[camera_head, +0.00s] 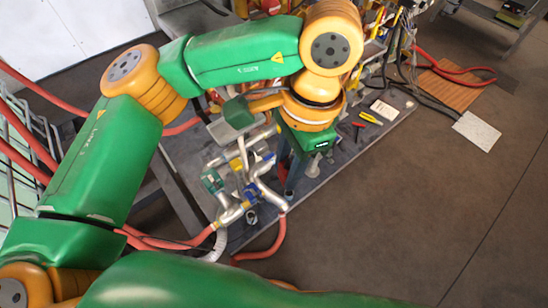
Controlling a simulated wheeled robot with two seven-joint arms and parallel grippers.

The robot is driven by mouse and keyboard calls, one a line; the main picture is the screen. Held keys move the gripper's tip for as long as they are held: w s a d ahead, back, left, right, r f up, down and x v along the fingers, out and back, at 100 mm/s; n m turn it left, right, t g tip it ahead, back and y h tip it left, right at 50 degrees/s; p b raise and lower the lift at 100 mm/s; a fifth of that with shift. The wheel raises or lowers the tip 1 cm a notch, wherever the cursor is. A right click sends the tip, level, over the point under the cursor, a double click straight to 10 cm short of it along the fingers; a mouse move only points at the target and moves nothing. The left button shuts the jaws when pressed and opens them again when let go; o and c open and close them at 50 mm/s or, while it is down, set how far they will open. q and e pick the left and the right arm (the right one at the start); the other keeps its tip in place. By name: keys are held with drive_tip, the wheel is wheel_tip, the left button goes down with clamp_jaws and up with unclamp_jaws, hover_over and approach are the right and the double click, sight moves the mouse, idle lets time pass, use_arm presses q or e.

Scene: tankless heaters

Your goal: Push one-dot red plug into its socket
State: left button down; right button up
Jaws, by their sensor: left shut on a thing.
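My left gripper (298,183) points down at the right side of a pipe assembly (241,183) on the grey bench. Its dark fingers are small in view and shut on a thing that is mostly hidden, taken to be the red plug. No dot mark can be read. A red hose (276,240) runs up to the pipe end just below the fingers. I cannot make out the plug's socket or tell whether the plug touches it. My right gripper is not in view.
The grey bench (340,150) holds pliers with yellow handles (371,118) and a white card (384,110). Red hoses (160,242) hang at the bench's left end. A wooden board (450,90) and a pale plate (477,131) lie on the floor. The floor at right is clear.

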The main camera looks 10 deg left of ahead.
use_arm(q)
drive_tip(key=shift+w+d+f+m, duration=0.25)
drive_tip(key=shift+d+f+m, duration=0.45)
drive_tip(key=shift+m, duration=0.1)
drive_tip(key=shift+r, duration=0.1)
drive_tip(key=s+a+r+n, duration=0.1)
drive_tip(key=a+r+n, duration=0.5)
drive_tip(key=n, duration=0.2)
drive_tip(key=shift+s+a+r+g+h, duration=0.15)
drive_tip(key=shift+a+r+g+h, duration=0.15)
drive_tip(key=shift+a, duration=0.05)
drive_tip(key=shift+d, duration=0.15)
drive_tip(key=w+d+n, duration=0.2)
drive_tip(key=d+n, duration=0.2)
drive_tip(key=d, duration=0.4)
drive_tip(key=shift+w+n+h, duration=0.3)
drive_tip(key=shift+h, duration=0.1)
drive_tip(key=shift+a, duration=0.1)
